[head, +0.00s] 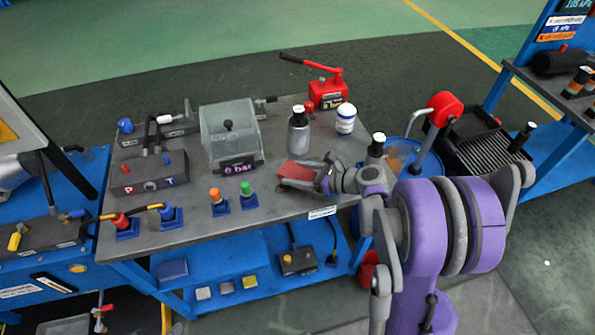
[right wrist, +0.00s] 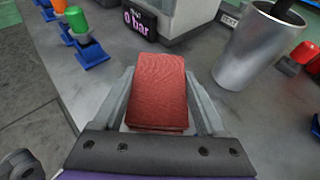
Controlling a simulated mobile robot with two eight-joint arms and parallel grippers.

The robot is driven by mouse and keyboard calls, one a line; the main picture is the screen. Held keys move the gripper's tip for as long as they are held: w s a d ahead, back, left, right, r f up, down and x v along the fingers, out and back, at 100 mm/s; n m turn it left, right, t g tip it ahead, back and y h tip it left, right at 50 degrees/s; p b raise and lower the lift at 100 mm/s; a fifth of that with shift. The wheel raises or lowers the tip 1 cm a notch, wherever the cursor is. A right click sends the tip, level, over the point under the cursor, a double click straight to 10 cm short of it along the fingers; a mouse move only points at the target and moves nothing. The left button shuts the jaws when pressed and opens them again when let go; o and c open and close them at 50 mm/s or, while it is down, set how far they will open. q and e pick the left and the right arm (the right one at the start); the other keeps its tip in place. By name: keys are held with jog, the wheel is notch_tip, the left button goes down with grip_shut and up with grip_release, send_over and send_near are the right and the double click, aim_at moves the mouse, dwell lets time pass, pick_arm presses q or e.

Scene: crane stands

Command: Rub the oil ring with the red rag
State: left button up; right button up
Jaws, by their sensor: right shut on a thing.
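The red rag (head: 298,170) is a folded, brick-red pad over the grey bench top, near its front right part. It fills the middle of the right wrist view (right wrist: 159,92). My right gripper (head: 312,177) is shut on the rag, with one finger along each side of it in the right wrist view. I cannot tell whether the rag touches the bench top. I cannot make out an oil ring in either view; the rag and gripper hide the surface beneath them. My left gripper is not in view.
A silver bottle (head: 298,132) and a white bottle (head: 345,119) stand behind the rag. A clear box with a "0 bar" display (head: 235,169) stands left of it. Orange (head: 218,203) and green (head: 248,196) connectors stand near the front edge. A red hand pump (head: 327,91) is at the back.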

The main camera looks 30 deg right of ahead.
jog(key=shift+f, duration=0.3)
dwell(0.5)
